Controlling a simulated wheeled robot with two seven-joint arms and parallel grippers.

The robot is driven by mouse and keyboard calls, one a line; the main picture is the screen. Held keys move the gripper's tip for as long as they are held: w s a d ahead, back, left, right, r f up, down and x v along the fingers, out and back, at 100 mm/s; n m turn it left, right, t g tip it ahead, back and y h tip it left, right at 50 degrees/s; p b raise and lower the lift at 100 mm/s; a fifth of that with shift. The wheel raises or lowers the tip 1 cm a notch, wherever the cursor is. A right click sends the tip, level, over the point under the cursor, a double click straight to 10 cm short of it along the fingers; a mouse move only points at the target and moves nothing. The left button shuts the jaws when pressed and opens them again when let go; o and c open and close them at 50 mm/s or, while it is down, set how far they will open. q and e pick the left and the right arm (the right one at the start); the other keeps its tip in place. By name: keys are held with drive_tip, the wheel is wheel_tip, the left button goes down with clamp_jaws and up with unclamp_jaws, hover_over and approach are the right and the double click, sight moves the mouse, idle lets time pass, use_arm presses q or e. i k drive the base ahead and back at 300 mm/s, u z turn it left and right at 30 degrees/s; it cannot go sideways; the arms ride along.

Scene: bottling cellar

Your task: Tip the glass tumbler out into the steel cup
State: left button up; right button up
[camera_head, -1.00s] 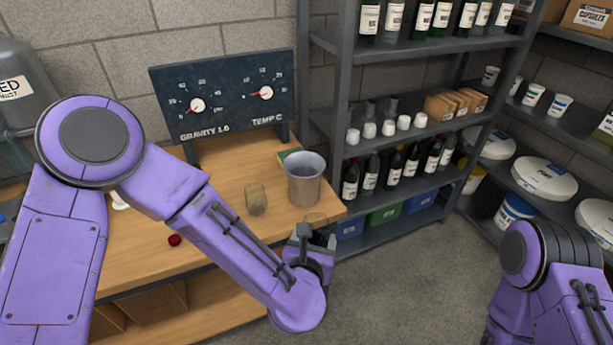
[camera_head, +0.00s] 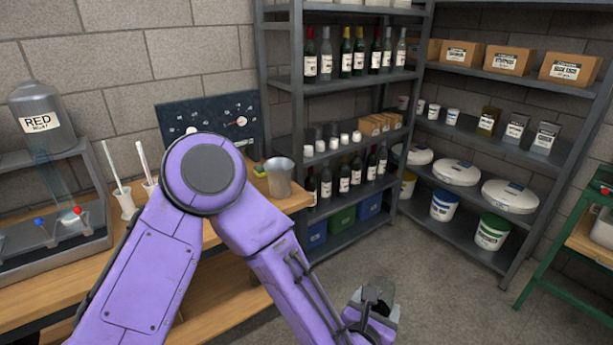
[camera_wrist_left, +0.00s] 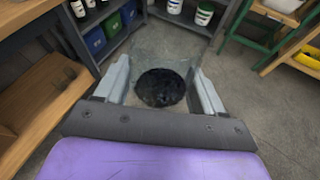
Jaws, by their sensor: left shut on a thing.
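My left gripper (camera_head: 376,302) is out to the right of the bench, over the floor and well apart from the cup. It is shut on a clear glass tumbler (camera_wrist_left: 160,55), which shows between the fingers (camera_wrist_left: 161,88) in the left wrist view. Dark contents show as a round patch in the tumbler. The steel cup is not in the wrist view. My right gripper is not in view.
A gauge board (camera_head: 210,118) stands at the back of the bench (camera_head: 225,285). A dispenser labelled RED (camera_head: 42,122) is at the left. Grey shelving (camera_head: 345,80) with bottles and tubs lines the back and right. The floor (camera_head: 440,285) around my left gripper is clear.

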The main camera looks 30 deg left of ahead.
sight(278, 170)
drive_tip(key=z, duration=0.45)
drive_tip(key=i, duration=1.95)
drive_tip(key=u, duration=1.3)
drive_tip(key=i, duration=0.8)
drive_tip(key=u, duration=0.85)
